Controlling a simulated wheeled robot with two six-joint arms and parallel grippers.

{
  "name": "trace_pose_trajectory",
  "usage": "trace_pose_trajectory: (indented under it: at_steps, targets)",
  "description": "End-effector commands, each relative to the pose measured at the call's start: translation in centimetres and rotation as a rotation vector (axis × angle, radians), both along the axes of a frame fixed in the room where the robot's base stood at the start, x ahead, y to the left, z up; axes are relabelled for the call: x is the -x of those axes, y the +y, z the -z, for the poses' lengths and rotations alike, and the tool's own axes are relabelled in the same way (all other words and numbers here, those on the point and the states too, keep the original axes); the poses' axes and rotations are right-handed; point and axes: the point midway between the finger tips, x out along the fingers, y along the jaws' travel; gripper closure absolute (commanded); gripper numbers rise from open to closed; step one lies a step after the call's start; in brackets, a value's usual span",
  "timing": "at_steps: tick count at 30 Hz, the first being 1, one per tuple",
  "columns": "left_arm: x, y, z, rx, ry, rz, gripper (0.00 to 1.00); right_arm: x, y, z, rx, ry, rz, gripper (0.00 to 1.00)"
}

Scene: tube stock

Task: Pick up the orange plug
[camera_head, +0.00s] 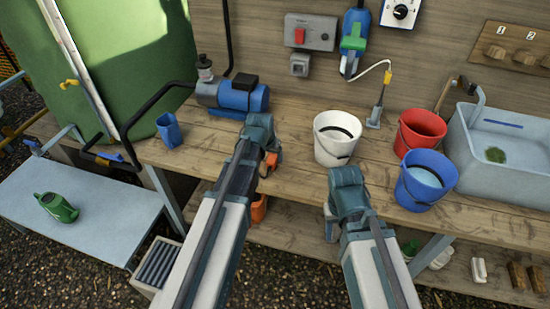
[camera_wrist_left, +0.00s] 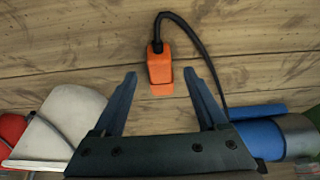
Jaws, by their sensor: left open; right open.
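The orange plug (camera_wrist_left: 160,68) lies on the wooden tabletop with a black cable running from its end, in the left wrist view. My left gripper (camera_wrist_left: 160,84) is open, with its two dark fingers on either side of the plug's near end; I cannot tell the height gap. In the head view the left gripper (camera_head: 271,150) is over the bench, and the orange plug (camera_head: 268,164) shows just below it, partly hidden. My right gripper (camera_head: 331,222) is open and empty near the bench's front edge, mostly hidden by its own arm.
A blue pump (camera_head: 240,97) stands behind the left gripper. A white bucket (camera_head: 336,146), a red bucket (camera_head: 421,130) and a blue bucket (camera_head: 426,183) stand to the right, before a grey sink (camera_head: 510,165). A blue cup (camera_head: 168,129) is at left.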

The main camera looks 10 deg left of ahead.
Motion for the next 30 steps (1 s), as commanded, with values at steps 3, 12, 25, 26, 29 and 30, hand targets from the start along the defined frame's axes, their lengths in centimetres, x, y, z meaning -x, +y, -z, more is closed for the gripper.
trace_pose_trajectory:
  at_steps: [3,12,25,26,29,30]
  targets:
    - [-0.5,0.0,2.1,0.0,0.0,0.0,0.25,0.0,0.0,2.1,0.0,0.0,0.0,0.5]
    - [-1.3,-0.1,3.7,0.0,0.0,0.0,0.25,0.0,0.0,3.7,0.0,0.0,0.0,0.5]
    - [-1.3,-0.1,3.6,0.0,0.0,0.0,0.75,0.0,0.0,3.6,0.0,0.0,0.0,0.5]
    - [-1.3,-0.1,3.6,0.0,0.0,0.0,0.81,0.0,0.0,3.6,0.0,0.0,0.0,0.5]
    - [-1.3,0.0,3.6,0.0,0.0,0.0,0.99,0.0,0.0,3.6,0.0,0.0,0.0,0.5]
    - [-1.3,0.0,3.6,0.0,0.0,0.0,1.0,0.0,0.0,3.6,0.0,0.0,0.0,0.5]
